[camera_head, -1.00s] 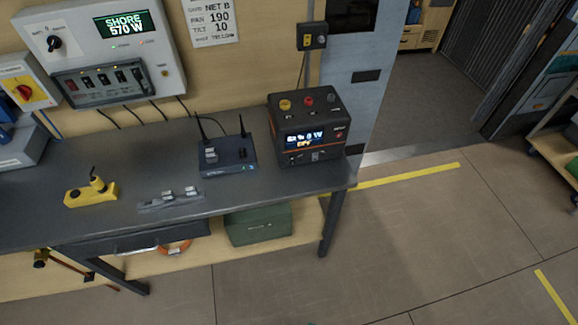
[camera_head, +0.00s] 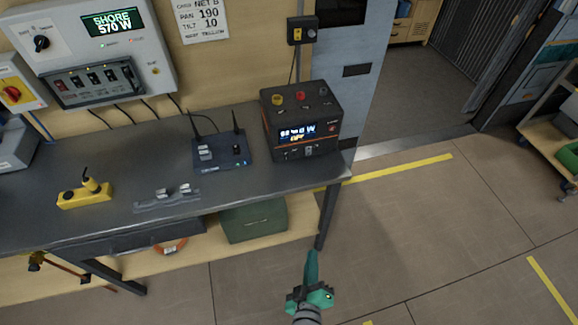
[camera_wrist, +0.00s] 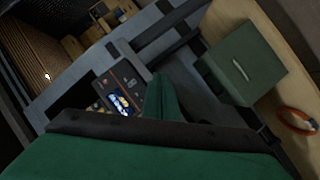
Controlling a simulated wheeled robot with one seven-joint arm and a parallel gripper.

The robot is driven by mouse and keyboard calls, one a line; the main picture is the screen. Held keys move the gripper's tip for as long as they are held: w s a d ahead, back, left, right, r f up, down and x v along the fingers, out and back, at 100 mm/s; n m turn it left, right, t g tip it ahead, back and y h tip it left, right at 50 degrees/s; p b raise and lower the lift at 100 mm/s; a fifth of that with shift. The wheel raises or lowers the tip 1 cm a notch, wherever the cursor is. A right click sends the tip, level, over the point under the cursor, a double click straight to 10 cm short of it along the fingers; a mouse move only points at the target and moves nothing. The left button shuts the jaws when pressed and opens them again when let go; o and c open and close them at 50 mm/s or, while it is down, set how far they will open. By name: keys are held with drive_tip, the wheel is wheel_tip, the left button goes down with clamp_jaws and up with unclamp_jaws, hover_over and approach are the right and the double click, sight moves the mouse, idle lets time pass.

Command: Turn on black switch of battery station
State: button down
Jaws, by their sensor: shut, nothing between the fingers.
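The battery station (camera_head: 302,121) is a black box with orange trim at the right end of the dark workbench in the head view. Small controls sit below the display, and the black switch cannot be made out. In the wrist view the battery station (camera_wrist: 118,90) appears tilted, just left of my finger. My green gripper (camera_head: 311,262) is shut and empty, in front of and below the bench's right end, apart from the station.
On the workbench (camera_head: 110,165) stand a router (camera_head: 220,152) with antennas, a grey strip (camera_head: 167,200) and a yellow socket block (camera_head: 85,192). A green case (camera_head: 254,222) sits on the lower shelf. A bench leg (camera_head: 327,208) stands near my gripper.

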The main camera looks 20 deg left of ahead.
sight(286, 160)
drive_tip(key=w+a+r+n+y, duration=0.3)
drive_tip(key=w+a+r+n, duration=0.1)
drive_tip(key=w+n, duration=0.2)
drive_tip(key=w+a+r+n+y, duration=0.3)
drive_tip(key=w+a+n, duration=0.1)
drive_tip(key=w+n, duration=0.3)
drive_tip(key=shift+w+r+g, duration=0.3)
drive_tip(key=shift+w+r, duration=0.1)
drive_tip(key=shift+w, duration=0.25)
drive_tip(key=shift+w, duration=0.1)
drive_tip(key=x, duration=1.3)
drive_tip(key=shift+w+a, duration=0.25)
drive_tip(key=shift+a, duration=0.2)
drive_tip(key=shift+w+a, duration=0.1)
drive_tip(key=shift+w, duration=0.05)
drive_tip(key=shift+s+d+f, duration=0.15)
drive_tip(key=shift+s+d, duration=0.1)
drive_tip(key=shift+s, duration=0.05)
drive_tip(key=s+d+f, duration=0.1)
drive_tip(key=s+d, duration=0.6)
drive_tip(key=s, duration=0.4)
drive_tip(key=shift+d+f, duration=0.2)
drive_tip(key=shift+f, duration=0.05)
